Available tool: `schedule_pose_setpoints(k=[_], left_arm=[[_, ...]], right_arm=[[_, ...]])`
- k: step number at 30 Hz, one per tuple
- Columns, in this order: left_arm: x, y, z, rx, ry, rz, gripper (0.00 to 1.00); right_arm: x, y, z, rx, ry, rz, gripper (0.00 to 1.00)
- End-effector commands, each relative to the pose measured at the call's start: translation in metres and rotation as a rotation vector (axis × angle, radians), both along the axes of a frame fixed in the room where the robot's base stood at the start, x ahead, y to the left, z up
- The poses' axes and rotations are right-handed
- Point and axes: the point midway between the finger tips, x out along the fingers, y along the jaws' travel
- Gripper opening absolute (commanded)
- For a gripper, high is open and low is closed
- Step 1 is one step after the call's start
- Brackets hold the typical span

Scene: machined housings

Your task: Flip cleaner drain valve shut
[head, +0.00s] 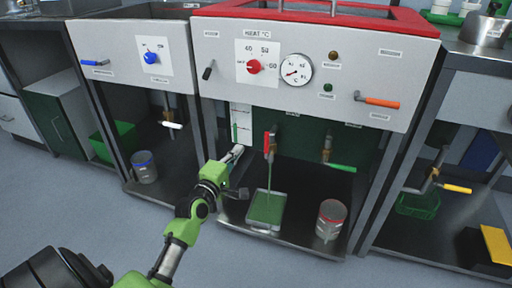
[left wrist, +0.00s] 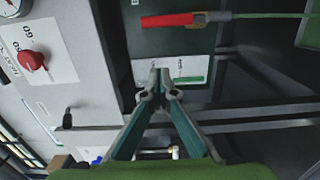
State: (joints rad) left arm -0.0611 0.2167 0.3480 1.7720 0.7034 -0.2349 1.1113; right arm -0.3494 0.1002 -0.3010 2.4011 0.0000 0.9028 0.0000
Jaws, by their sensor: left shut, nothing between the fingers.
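The drain valve with a red handle (head: 267,143) hangs under the grey heated cleaner unit (head: 215,45). Its handle points upright, in line with the pipe, and a green stream (head: 269,178) runs from it into a tray (head: 265,222) holding green liquid. The red handle also shows at the top of the left wrist view (left wrist: 168,20), with the stream to its right. My left gripper (head: 238,151) is shut and empty, left of the valve and apart from it, in front of the level gauge. Its closed fingertips show in the left wrist view (left wrist: 160,82). My right gripper is not in view.
A green-handled valve (head: 341,167) sits right of the red one. The unit's front panel has a red heat knob (head: 254,66), a dial (head: 297,69) and an orange lever (head: 381,102). Neighbouring units stand on both sides.

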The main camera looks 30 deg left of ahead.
Motion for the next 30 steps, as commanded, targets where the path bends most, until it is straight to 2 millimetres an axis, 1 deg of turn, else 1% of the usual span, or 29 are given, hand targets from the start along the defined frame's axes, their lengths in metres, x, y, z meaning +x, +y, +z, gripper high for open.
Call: schedule_pose_setpoints(k=[1, 3, 9, 12, 18, 30], left_arm=[[0.011, 0.002, -0.002, 0.001, -0.003, 0.001, 0.00], [0.025, 0.005, -0.003, 0.001, -0.003, 0.000, 0.00], [0.061, 0.011, -0.003, 0.001, -0.001, -0.001, 0.00], [0.066, -0.006, -0.003, -0.003, -0.001, -0.002, 0.00], [0.073, -0.023, -0.002, 0.000, 0.000, -0.001, 0.00], [0.075, -0.026, -0.001, 0.003, 0.003, -0.001, 0.00]], right_arm=[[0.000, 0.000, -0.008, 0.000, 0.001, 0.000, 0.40], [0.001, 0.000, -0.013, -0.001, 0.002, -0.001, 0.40], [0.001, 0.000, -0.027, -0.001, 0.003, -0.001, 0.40], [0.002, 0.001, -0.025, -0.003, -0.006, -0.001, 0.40], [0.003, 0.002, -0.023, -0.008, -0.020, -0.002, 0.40], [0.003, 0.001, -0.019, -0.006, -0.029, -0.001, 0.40]])
